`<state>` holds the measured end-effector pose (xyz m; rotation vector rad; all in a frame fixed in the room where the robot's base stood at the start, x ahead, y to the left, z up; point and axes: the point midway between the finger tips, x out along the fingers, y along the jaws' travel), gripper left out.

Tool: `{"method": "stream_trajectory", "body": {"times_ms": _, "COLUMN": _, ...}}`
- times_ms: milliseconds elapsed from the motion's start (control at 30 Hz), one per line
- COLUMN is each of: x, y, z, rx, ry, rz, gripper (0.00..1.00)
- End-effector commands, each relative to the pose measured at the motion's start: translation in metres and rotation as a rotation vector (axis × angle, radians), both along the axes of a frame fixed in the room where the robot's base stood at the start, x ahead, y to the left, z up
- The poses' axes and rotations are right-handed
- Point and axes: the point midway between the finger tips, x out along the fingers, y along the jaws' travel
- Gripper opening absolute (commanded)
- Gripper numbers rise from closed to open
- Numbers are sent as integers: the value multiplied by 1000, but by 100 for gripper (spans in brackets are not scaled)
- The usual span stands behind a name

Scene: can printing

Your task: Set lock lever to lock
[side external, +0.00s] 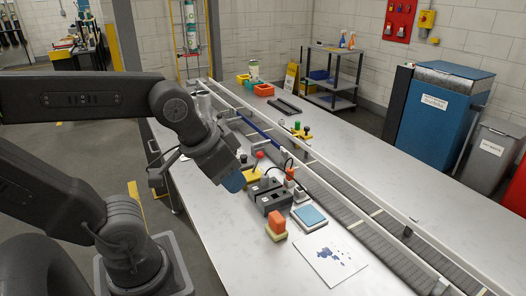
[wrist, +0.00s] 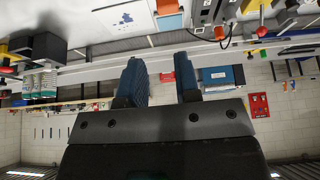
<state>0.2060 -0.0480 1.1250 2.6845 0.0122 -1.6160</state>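My gripper (side external: 233,182) hangs in the air over the near side of the grey table, left of the dark box-shaped device (side external: 270,196). In the wrist view its two blue ridged fingers (wrist: 162,72) stand apart with nothing between them. A red-knobbed lever (side external: 259,155) stands by a yellow base (side external: 251,175) just behind the gripper. An orange-topped lever (side external: 290,174) rises beside the dark device. Which of these is the lock lever, and its setting, I cannot tell. The wrist view, upside down, shows a red knob (wrist: 219,32) near the top edge.
A conveyor (side external: 340,191) with rails runs along the table behind the devices. An orange block (side external: 276,226), a blue pad (side external: 309,215) and a printed white sheet (side external: 329,256) lie toward the front. Another yellow base with knobs (side external: 302,134) stands beyond the conveyor.

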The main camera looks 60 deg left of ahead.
Motion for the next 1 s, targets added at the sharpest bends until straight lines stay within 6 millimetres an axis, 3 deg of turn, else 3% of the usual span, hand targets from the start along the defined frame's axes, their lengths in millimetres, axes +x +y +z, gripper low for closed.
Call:
{"method": "stream_trajectory", "body": {"times_ms": 167, "x": 23, "y": 8, "z": 17, "rx": -23, "ry": 51, "rz": 98, "gripper": 13}}
{"method": "stream_trajectory", "body": {"times_ms": 300, "x": 57, "y": 23, "z": 36, "rx": -54, "ry": 120, "rz": 246, "gripper": 0}}
{"method": "stream_trajectory", "body": {"times_ms": 533, "x": 118, "y": 55, "z": 56, "rx": -96, "ry": 234, "rz": 521, "gripper": 0}}
{"method": "stream_trajectory", "body": {"times_ms": 767, "x": 177, "y": 97, "z": 56, "rx": -120, "ry": 334, "rz": 809, "gripper": 0}}
{"method": "stream_trajectory", "body": {"times_ms": 1000, "x": 230, "y": 146, "z": 36, "rx": -125, "ry": 423, "rz": 1114, "gripper": 0}}
